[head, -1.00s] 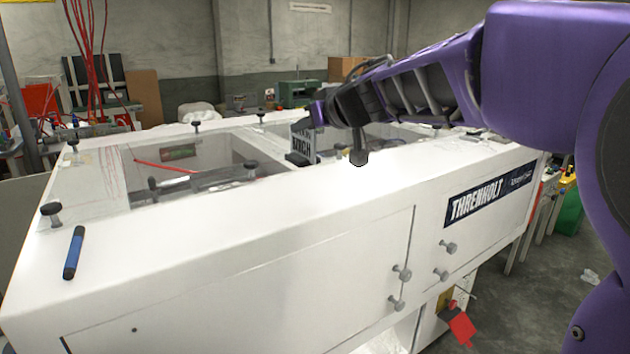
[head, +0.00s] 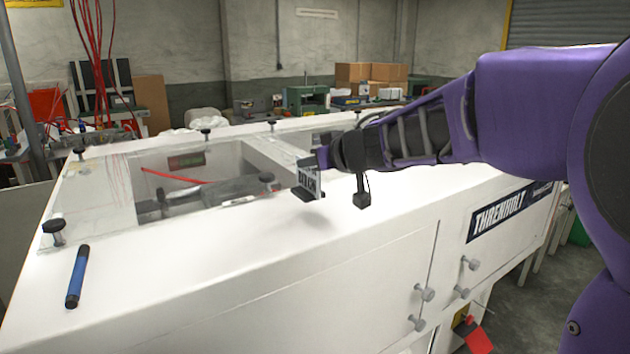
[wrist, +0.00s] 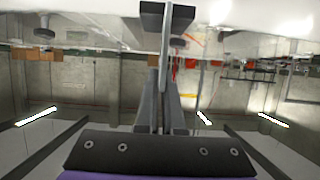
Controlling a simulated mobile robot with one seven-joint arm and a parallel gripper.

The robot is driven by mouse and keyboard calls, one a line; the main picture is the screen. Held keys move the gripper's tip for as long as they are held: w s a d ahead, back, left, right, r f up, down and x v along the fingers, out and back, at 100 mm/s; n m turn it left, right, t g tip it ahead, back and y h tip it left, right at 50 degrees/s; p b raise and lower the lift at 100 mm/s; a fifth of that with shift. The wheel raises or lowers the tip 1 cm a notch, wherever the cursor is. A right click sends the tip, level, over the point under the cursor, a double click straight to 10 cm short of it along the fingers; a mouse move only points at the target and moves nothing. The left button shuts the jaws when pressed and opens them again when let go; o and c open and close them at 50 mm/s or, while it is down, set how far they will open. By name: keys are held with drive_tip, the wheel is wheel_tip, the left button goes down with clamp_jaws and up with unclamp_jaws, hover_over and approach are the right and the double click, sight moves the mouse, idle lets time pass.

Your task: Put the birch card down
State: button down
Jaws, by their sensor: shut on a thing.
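In the wrist view the card (wrist: 164,50) shows edge-on as a thin strip between the fingers of my gripper (wrist: 165,20). Part of the card's lettering is hidden by a finger.
A blue marker (head: 77,276) lies on the machine's left end. Black knobs (head: 54,231) stand along the top.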

sight(309, 191)
drive_tip(key=shift+f, duration=1.9)
drive_tip(key=shift+f, duration=0.1)
drive_tip(key=shift+f, duration=0.15)
drive_tip(key=c, duration=1)
unclamp_jaws()
drive_tip(key=shift+c, duration=0.2)
drive_tip(key=shift+r, duration=0.25)
